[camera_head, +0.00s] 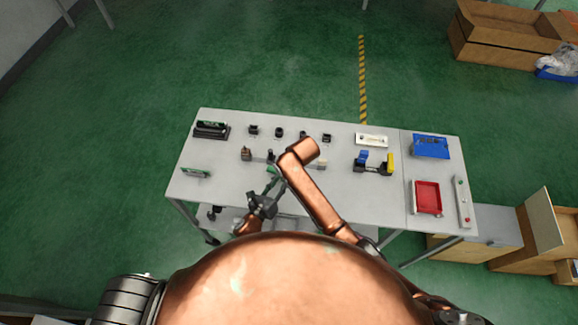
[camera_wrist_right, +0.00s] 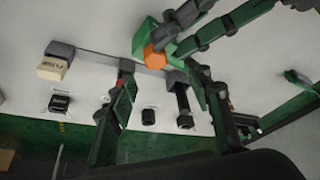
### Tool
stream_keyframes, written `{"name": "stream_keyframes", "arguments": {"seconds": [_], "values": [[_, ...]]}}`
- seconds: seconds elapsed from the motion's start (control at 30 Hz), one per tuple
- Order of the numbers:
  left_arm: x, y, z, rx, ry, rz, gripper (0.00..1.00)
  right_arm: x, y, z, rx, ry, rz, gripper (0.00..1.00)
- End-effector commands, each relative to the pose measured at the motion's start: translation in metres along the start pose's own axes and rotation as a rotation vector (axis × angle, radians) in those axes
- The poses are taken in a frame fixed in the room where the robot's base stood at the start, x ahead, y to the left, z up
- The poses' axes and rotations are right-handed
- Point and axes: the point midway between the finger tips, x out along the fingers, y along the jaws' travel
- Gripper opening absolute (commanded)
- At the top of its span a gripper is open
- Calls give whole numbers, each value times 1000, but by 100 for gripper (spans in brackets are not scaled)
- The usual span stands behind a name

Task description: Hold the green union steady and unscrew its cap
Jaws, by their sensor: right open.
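The green union (camera_wrist_right: 145,36) sits in the upper middle of the right wrist view, with its orange hex cap (camera_wrist_right: 155,57) facing my right gripper. In the head view only a bit of green (camera_head: 271,170) shows beside my right arm. My left gripper (camera_head: 274,181) reaches in from the front. In the right wrist view its dark fingers (camera_wrist_right: 178,36) are at the union's right side; whether they press on it is unclear. My right gripper (camera_wrist_right: 158,77) is open, its fingers apart below and to either side of the cap. The head view hides its fingertips behind my arm.
A row of small black fixtures (camera_head: 279,132) lies behind the union. A fixture with blue and yellow parts (camera_head: 374,163) stands to the right, with a red tray (camera_head: 427,197) and blue tray (camera_head: 431,146) farther right. The table's front left is mostly clear.

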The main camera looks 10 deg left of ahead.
Motion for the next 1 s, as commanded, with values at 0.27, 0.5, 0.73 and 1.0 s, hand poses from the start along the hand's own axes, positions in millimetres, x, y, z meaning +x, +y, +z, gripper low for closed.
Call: {"name": "stream_keyframes", "arguments": {"seconds": [0.27,0.5,0.73,1.0], "values": [[-4,8,-16,-2,28,18,0,1,0,1,132,-1,55,46],[-4,8,-16,-2,28,18,0,1,1,1,130,-1,54,46],[-4,8,-16,-1,28,18,0,8,1,3,130,-1,54,46],[-4,8,-16,-1,28,18,0,20,1,8,129,-2,54,46]]}}
